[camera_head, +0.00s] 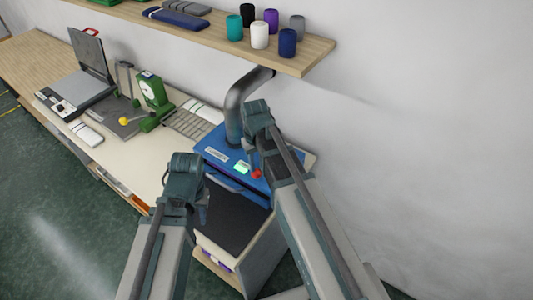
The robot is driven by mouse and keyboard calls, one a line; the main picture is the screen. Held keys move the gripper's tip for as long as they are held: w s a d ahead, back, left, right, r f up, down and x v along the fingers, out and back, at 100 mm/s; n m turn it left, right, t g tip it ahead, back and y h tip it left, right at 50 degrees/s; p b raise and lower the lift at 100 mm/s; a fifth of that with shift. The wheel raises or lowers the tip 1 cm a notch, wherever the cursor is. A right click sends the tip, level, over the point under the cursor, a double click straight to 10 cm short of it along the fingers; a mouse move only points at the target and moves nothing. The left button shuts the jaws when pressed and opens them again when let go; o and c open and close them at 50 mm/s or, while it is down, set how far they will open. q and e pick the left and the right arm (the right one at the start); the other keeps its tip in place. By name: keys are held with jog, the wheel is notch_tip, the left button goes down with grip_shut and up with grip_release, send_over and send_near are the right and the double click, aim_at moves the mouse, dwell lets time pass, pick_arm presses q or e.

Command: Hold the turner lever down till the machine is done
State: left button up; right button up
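A blue machine (215,155) with a thick grey curved pipe (236,110) stands at the right end of the table. A small red part (256,174) and a pale green patch (242,167) show on its top. I cannot tell whether the red part is the turner lever's knob. My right gripper (262,165) hangs over the machine, close to the red part; contact is unclear. My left gripper (200,212) is in front of the machine, beside its dark bed (231,219). The fingers of both grippers are mostly hidden by my arms.
The pale table (125,165) holds a green device (152,92) with a dial, a plate with a yellow knob (122,121), a keyboard-like grid (190,125) and a grey lidded machine (75,90). A wall shelf (315,55) holds several yarn cones. Green floor is clear at lower left.

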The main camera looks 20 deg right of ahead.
notch_tip(320, 180, up, 13)
jog(key=p, duration=1.3)
dwell(0.4)
jog(key=s+a+f+n+b, duration=0.1)
jog(key=s+a+f+b, duration=0.4)
jog(key=s+f+b, duration=0.2)
jog(key=s+a+f+n+h+b, duration=0.1)
jog(key=s+a+f+b, duration=0.4)
jog(key=f+b, duration=0.7)
jog(key=shift+s, duration=1)
